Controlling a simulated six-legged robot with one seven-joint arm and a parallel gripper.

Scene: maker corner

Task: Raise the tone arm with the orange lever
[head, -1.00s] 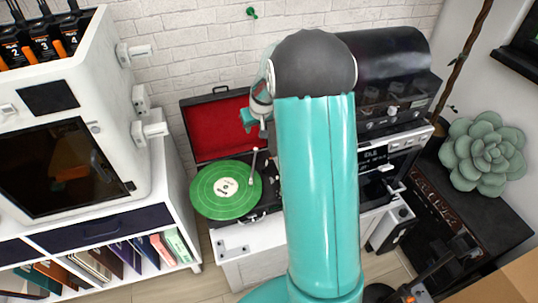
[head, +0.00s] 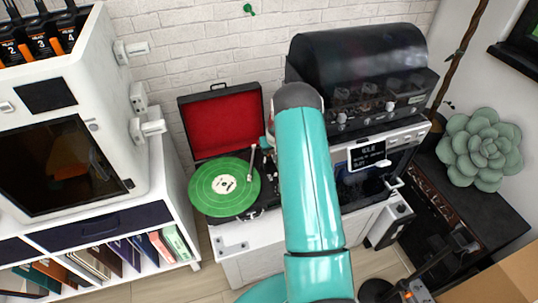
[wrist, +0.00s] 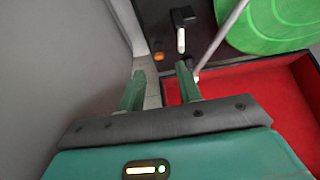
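The record player stands open with its red-lined lid (head: 222,123) up and a green record (head: 225,187) on it. The pale tone arm (head: 252,162) lies at the record's right side; in the wrist view the tone arm (wrist: 219,36) runs past the record's edge. A small orange spot (wrist: 158,56) shows on the dark deck, beside a black block with a pale stub (wrist: 181,38). I cannot tell whether the orange spot is the lever. My gripper (wrist: 160,78) is open and empty, its fingers just short of these parts. In the head view my arm mostly hides it.
A black-and-silver machine with a display (head: 367,152) stands close to the right of the player. In the wrist view a grey surface (wrist: 60,60) fills the left side, near my gripper. A white cabinet (head: 75,110) is at left.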

